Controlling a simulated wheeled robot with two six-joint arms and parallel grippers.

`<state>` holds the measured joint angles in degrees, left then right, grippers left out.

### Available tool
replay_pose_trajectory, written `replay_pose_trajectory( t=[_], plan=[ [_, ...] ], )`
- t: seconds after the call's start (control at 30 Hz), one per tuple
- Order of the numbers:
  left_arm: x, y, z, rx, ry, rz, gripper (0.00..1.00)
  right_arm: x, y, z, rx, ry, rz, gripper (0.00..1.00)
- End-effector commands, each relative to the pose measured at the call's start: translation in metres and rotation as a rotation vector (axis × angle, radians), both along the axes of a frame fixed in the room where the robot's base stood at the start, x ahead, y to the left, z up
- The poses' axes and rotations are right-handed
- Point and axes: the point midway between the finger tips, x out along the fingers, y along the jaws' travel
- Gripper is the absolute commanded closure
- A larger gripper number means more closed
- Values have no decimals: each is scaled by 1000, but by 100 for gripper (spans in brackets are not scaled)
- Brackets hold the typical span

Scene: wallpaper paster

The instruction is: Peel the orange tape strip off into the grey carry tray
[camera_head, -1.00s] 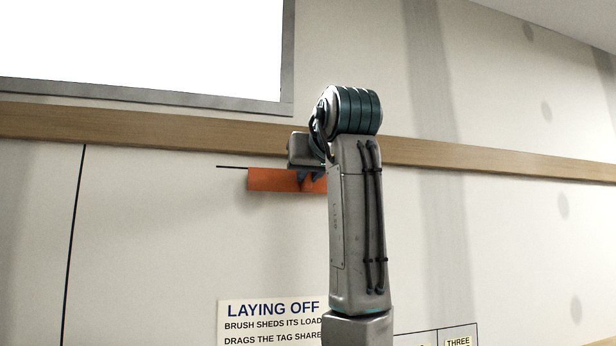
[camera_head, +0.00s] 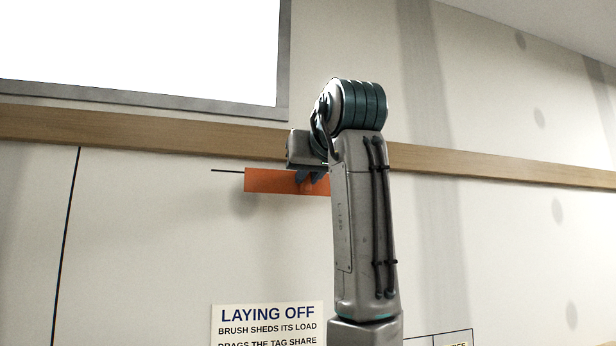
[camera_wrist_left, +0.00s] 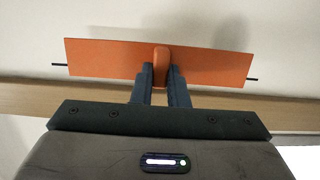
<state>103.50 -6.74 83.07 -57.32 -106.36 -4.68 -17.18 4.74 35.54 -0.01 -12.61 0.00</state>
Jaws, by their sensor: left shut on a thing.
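The orange tape strip (camera_head: 268,181) is a flat rectangle at the wall, below the wooden rail. My left gripper (camera_head: 311,178) is at the strip's right part in the head view, where my arm hides the strip's right end. In the left wrist view, the gripper's fingers (camera_wrist_left: 161,80) are shut on a raised orange tab in the middle of the strip (camera_wrist_left: 108,58). The strip's shadow falls apart from it on the wall, so it appears to stand a little off the surface. The grey carry tray is not in view. My right gripper is not in view.
A thin black line (camera_head: 226,171) on the wall runs behind the strip. The wooden rail (camera_head: 120,134) crosses the wall above, under a bright framed panel (camera_head: 140,45). A "LAYING OFF" sign (camera_head: 266,325) is below.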

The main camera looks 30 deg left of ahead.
Motion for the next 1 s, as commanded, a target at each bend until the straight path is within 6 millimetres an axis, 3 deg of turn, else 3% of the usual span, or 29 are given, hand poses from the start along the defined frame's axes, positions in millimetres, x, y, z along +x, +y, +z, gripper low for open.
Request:
replay_pose_trajectory(
  t=[0.37,1.0],
  plan=[
    [-2,-2,0,1,-1,-1,100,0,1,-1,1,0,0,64],
    [-34,-41,-1,1,-2,-2,100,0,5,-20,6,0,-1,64]
  ],
)
